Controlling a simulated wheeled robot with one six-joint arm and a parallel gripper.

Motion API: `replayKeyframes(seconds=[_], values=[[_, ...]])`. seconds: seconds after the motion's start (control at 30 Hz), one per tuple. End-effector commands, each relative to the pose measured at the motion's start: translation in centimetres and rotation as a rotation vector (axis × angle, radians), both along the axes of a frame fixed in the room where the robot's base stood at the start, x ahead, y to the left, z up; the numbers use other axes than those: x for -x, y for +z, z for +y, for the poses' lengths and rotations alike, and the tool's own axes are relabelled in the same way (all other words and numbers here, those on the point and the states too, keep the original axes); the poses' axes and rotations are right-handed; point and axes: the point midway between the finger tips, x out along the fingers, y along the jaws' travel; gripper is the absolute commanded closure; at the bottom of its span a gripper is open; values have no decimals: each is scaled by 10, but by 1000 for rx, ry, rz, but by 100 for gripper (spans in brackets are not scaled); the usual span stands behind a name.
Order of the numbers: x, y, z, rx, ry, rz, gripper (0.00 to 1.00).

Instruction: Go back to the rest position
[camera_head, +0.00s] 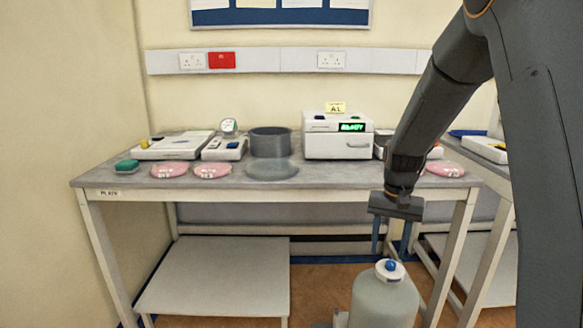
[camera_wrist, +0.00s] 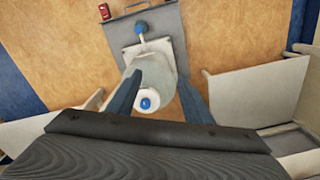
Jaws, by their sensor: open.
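My gripper (camera_head: 396,232) hangs at the lower right in the head view, in front of the bench and above a large pale container (camera_head: 384,300) with a white cap and blue knob. In the wrist view my gripper (camera_wrist: 165,95) has its two blue fingers spread apart, with nothing held between them. The container (camera_wrist: 168,75) shows between and beyond the fingers, its blue-knobbed cap (camera_wrist: 149,103) towards the camera. I cannot tell how far the fingers are from the cap.
A second bench (camera_head: 487,172) stands at the right. A low shelf (camera_head: 215,275) lies under the first bench.

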Motion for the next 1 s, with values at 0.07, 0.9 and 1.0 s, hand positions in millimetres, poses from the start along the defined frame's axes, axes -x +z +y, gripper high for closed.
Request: replayKeyframes(seconds=[0.07, 0.9, 1.0], values=[[43, 21, 18, 0, 67, -2, 54], [257, 53, 70, -2, 388, -1, 54], [257, 53, 70, -2, 388, -1, 54]])
